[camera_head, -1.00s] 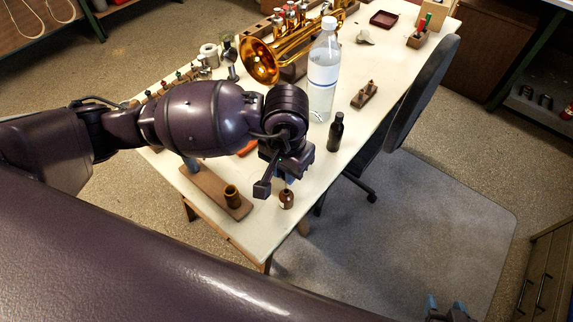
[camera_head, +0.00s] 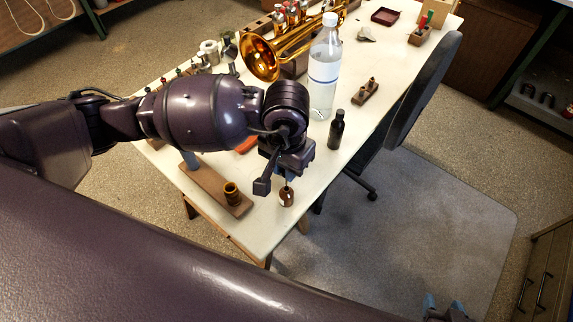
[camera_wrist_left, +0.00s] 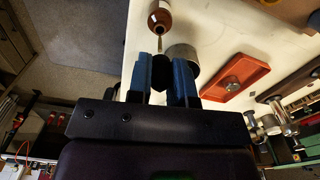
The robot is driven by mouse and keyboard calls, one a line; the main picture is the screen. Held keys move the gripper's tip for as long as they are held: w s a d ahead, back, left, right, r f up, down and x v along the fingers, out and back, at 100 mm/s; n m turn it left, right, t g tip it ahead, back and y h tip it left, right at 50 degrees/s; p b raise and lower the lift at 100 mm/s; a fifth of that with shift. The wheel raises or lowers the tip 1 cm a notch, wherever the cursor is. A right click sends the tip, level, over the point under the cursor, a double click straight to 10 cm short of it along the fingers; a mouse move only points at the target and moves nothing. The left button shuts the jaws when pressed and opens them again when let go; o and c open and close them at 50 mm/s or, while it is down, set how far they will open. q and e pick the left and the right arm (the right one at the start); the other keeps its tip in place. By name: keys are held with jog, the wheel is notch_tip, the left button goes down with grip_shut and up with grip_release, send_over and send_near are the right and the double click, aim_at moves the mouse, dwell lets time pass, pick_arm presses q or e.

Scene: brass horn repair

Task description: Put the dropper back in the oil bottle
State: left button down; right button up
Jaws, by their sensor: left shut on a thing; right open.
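The oil bottle (camera_head: 286,198) is small, brown and upright near the table's front edge, just below my left gripper (camera_head: 286,176). In the left wrist view the bottle (camera_wrist_left: 160,20) is ahead of the fingers. My left gripper (camera_wrist_left: 160,76) is shut on the dropper (camera_wrist_left: 159,68), its black bulb between the blue fingertips. The dropper's thin tube points at the bottle's neck; I cannot tell whether its tip is inside. My right gripper (camera_head: 445,308) is open and empty at the bottom edge of the head view, away from the table.
A dark bottle (camera_head: 336,130) and a tall clear bottle (camera_head: 323,72) stand right of my left gripper. A wooden stand with a brown cup (camera_head: 232,193) is to its left. An orange tray (camera_wrist_left: 236,82) lies close by. The brass horn (camera_head: 275,55) is further back.

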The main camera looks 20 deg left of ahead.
aim_at(286, 187)
jog(key=shift+s+d+f, duration=0.1)
jog(key=shift+f, duration=0.1)
dwell(0.5)
pick_arm(q)
jog(key=shift+b, duration=0.4)
pick_arm(e)
jog(key=shift+f, duration=0.3)
jog(key=shift+s, duration=0.1)
pick_arm(q)
jog(key=shift+f+b, duration=1.95)
jog(key=shift+f, duration=1.1)
pick_arm(e)
notch_tip(286, 187, down, 6)
jog(key=s+g, duration=0.1)
jog(key=s, duration=0.1)
jog(key=shift+s, duration=0.2)
pick_arm(q)
jog(key=c, duration=1)
grip_release()
jog(key=shift+o, duration=0.2)
notch_tip(286, 187, up, 9)
jog(key=shift+r+p, duration=0.2)
jog(key=shift+p, duration=0.45)
jog(key=shift+r, duration=0.8)
pick_arm(e)
jog(key=w+r, duration=0.3)
jog(key=r, duration=0.2)
jog(key=shift+w+a+t, duration=0.25)
jog(key=shift+t, duration=0.15)
